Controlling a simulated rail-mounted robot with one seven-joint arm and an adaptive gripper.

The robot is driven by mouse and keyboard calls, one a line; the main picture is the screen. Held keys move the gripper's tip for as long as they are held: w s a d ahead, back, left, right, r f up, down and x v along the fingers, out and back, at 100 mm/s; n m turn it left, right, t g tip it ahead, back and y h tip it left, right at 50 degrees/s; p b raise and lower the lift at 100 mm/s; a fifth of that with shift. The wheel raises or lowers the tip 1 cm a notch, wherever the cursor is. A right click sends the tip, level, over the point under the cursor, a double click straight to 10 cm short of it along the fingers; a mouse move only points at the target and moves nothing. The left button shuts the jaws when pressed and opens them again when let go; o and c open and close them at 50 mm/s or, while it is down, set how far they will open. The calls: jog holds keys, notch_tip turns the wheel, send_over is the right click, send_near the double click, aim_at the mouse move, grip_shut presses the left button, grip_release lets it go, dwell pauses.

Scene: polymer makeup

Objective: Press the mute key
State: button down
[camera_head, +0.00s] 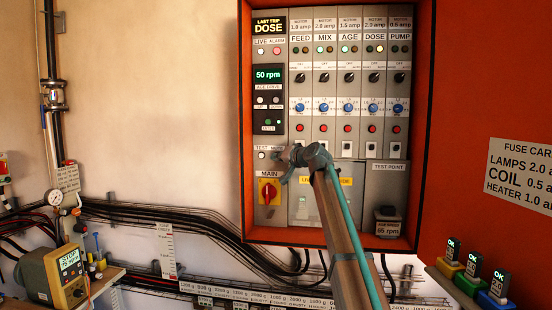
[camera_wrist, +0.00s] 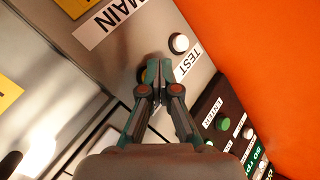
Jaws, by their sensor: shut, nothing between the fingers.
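The mute key is mostly hidden by my gripper in both views. In the wrist view a dark-rimmed round key with a yellowish face (camera_wrist: 143,75) shows just behind the fingertips, where the mute key sits beside TEST. My gripper (camera_wrist: 158,68) is shut and empty, its tips over that key; I cannot tell whether they touch it. In the head view my gripper (camera_head: 279,157) is at the panel's lower left, covering part of the MUTE label (camera_head: 277,148). The white TEST key (camera_head: 262,155) is just left of it, and also shows in the wrist view (camera_wrist: 179,43).
The red MAIN switch on its yellow plate (camera_head: 269,191) is just below. The AGE DRIVE display (camera_head: 269,75) and its small keys, including a green ENTER key (camera_wrist: 223,124), are above. The orange cabinet edge (camera_head: 245,120) stands close on the left.

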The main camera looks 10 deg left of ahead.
jog(key=shift+s, duration=0.35)
jog(key=s, duration=0.6)
jog(key=shift+a, duration=0.2)
dwell(0.7)
